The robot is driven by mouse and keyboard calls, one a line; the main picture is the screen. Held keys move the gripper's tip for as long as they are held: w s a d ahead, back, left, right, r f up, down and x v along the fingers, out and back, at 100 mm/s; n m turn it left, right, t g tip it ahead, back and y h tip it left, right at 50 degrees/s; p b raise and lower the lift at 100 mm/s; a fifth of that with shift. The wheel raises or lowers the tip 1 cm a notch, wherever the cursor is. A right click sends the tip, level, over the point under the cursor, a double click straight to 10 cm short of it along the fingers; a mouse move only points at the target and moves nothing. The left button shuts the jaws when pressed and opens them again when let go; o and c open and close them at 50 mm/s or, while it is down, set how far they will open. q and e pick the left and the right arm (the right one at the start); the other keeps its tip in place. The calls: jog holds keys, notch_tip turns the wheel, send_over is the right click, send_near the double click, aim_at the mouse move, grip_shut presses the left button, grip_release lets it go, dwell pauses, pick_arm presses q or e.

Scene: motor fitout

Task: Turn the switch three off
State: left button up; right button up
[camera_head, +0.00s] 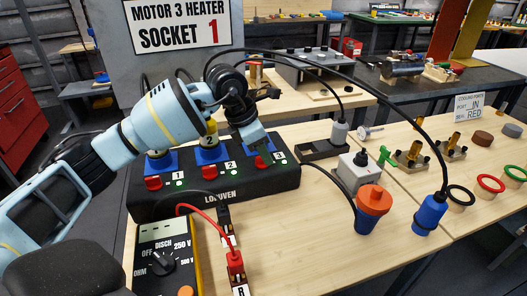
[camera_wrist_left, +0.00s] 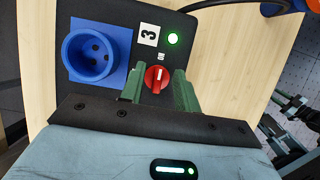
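The black box (camera_head: 215,203) marked LODUVEN carries three blue sockets with numbered red switches. Switch three (camera_wrist_left: 157,78) is a red round knob with a white mark, beside a blue socket (camera_wrist_left: 97,50) and a "3" label. The green light (camera_wrist_left: 173,39) by the label is lit. My right gripper is not in view.
Red switches one (camera_head: 153,183) and two (camera_head: 202,171) sit to the left. A yellow multimeter (camera_head: 165,255) with a red lead is in front. A grey block (camera_head: 357,172), an orange-and-blue plug (camera_head: 372,208) and a blue plug (camera_head: 428,214) stand right. Bare table lies front right.

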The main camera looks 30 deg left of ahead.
pick_arm(q)
jog(key=shift+w+f, duration=0.1)
jog(key=shift+f, duration=0.15)
grip_shut()
